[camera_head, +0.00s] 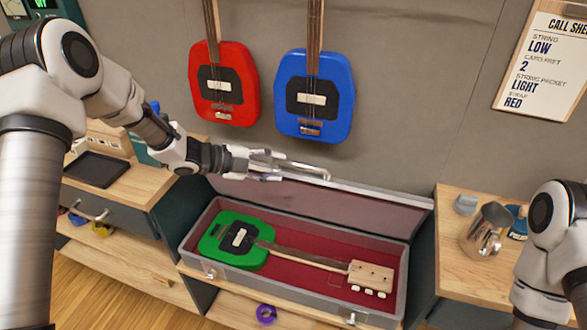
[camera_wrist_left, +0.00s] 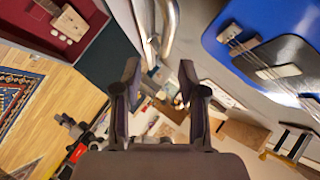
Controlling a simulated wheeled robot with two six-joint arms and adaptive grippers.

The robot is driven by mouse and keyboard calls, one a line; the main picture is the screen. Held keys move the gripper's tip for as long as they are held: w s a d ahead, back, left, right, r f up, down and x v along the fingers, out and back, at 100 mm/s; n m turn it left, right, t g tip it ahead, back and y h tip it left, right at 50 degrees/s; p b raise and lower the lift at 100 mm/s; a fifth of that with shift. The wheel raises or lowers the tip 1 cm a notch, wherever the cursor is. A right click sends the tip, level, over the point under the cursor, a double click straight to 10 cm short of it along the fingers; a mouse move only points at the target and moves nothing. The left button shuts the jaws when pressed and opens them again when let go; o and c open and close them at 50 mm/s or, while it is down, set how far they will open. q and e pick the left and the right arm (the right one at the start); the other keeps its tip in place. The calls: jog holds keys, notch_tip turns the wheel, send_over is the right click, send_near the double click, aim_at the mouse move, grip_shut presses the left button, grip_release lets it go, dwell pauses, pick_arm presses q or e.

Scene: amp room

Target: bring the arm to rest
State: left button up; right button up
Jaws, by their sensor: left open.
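My left arm comes in from the left in the head view. Its gripper (camera_head: 270,165) is above the back of the open case, in front of the wall and below the two hanging guitars. In the left wrist view the two dark fingers of the left gripper (camera_wrist_left: 160,85) stand apart with nothing between them. Part of my right arm shows at the right edge of the head view; its gripper is out of the picture.
A grey case (camera_head: 312,281) with red lining holds a green guitar (camera_head: 222,246). A red guitar (camera_head: 225,105) and a blue guitar (camera_head: 335,110) hang on the wall. A metal mug (camera_head: 484,232) stands on the right cabinet. A black tray (camera_head: 95,170) lies left.

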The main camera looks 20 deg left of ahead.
pick_arm(q)
jog(key=v, duration=0.4)
jog(key=s+d+f+n+g+y, duration=0.15)
jog(key=s+d+f+n, duration=0.3)
jog(key=s+f, duration=0.55)
jog(key=s+d+f+n+g+y, duration=0.1)
jog(key=s+d+f+n+g, duration=0.35)
jog(key=f, duration=0.95)
jog(key=s+a+f+n+y, duration=0.1)
jog(key=s+f+n+y, duration=0.15)
jog(key=s, duration=0.45)
jog(key=s+a+f+n+y, duration=0.1)
jog(key=s+f+n+y, duration=0.2)
jog(key=s, duration=0.5)
jog(key=s+a+n+g+y, duration=0.2)
jog(key=s+a+n, duration=0.4)
jog(key=n, duration=0.3)
jog(key=shift+a+r+y, duration=0.25)
jog(key=shift+y, duration=0.05)
